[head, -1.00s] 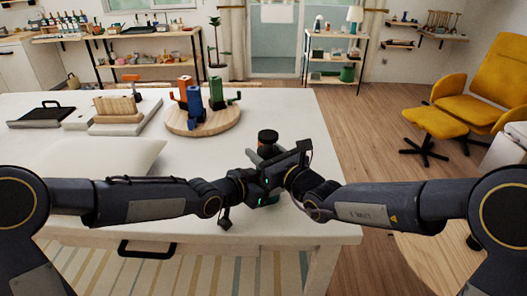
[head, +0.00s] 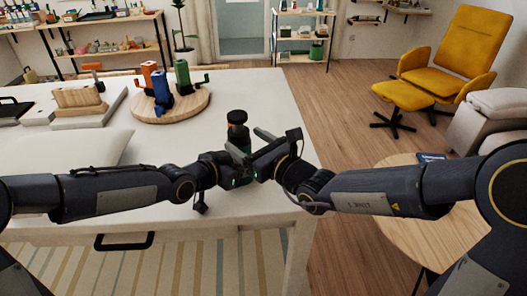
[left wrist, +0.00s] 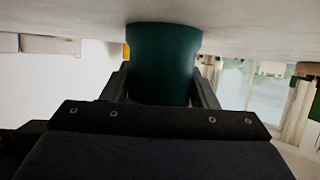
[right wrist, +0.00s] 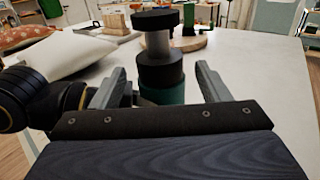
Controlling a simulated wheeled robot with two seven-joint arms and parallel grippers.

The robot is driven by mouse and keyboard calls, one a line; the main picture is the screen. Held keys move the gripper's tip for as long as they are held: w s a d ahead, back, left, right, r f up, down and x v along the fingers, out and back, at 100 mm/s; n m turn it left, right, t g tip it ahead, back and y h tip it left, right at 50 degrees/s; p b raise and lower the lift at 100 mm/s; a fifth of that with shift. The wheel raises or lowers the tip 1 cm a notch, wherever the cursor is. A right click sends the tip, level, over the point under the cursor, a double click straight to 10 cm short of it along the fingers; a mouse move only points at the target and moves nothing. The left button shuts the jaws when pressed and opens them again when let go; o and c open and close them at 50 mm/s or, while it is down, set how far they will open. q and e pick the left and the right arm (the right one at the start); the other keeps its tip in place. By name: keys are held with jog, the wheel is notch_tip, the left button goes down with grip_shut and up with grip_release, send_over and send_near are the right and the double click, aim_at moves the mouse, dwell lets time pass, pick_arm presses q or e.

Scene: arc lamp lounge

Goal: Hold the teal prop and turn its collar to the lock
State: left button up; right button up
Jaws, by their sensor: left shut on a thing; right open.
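The teal prop (head: 238,135) stands upright at the table's front right, with a dark collar and black cap above its teal body. My left gripper (head: 236,178) is shut on the teal body low down; the body fills the gap between its fingers in the left wrist view (left wrist: 163,65). My right gripper (head: 256,145) is open beside the upper part. In the right wrist view, the black collar (right wrist: 160,72) shows between and beyond its spread fingers, with a grey shaft and black cap above. Contact with the right fingers cannot be made out.
A round wooden board (head: 190,110) with orange, blue and green props stands behind on the white table (head: 255,88). A pale cushion (head: 85,150) lies left, near boxes and a wooden block. A round wood table (head: 390,235) is at right. Bare tabletop surrounds the prop.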

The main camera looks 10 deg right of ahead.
jog(key=v, duration=0.6)
jog(key=shift+s+d, duration=0.15)
jog(key=shift+s, duration=0.05)
jog(key=w+d+n+g+y, duration=0.3)
jog(key=d+n+g+y, duration=0.3)
jog(key=g, duration=0.1)
jog(key=x, duration=1.1)
jog(key=shift+w+a, duration=0.15)
jog(key=shift+a, duration=0.2)
jog(key=c, duration=1)
